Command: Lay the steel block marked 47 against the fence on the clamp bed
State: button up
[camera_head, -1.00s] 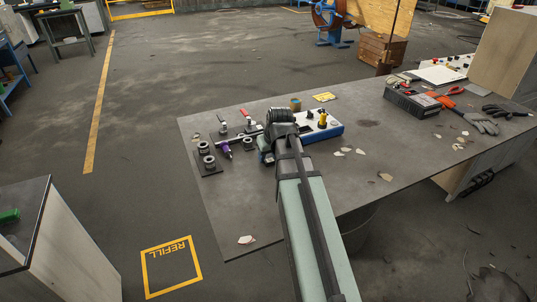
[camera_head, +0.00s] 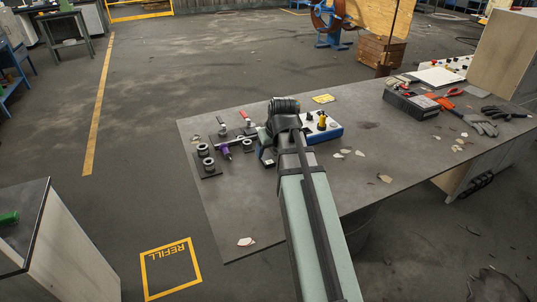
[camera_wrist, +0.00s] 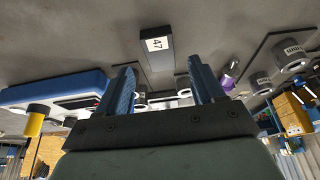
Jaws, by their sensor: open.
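The steel block marked 47 (camera_wrist: 156,50) is a dark bar with a white number label, seen in the wrist view just beyond my fingertips. My gripper (camera_wrist: 160,68) is open, with its two blue fingers spread on either side of the view and the block in line with the gap between them. The fingers do not appear to touch the block.
A blue box (camera_head: 331,133) with a yellow knob stands right of my arm; it also shows in the wrist view (camera_wrist: 70,92). A purple-handled tool (camera_head: 225,152) and grey cylinders on dark plates (camera_head: 208,172) lie to the left. The table's front left is largely clear.

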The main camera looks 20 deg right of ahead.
jog(key=v, duration=0.7)
jog(key=shift+r, duration=0.15)
jog(key=o, duration=0.6)
jog(key=shift+s+r, duration=0.1)
jog(key=shift+r, duration=0.05)
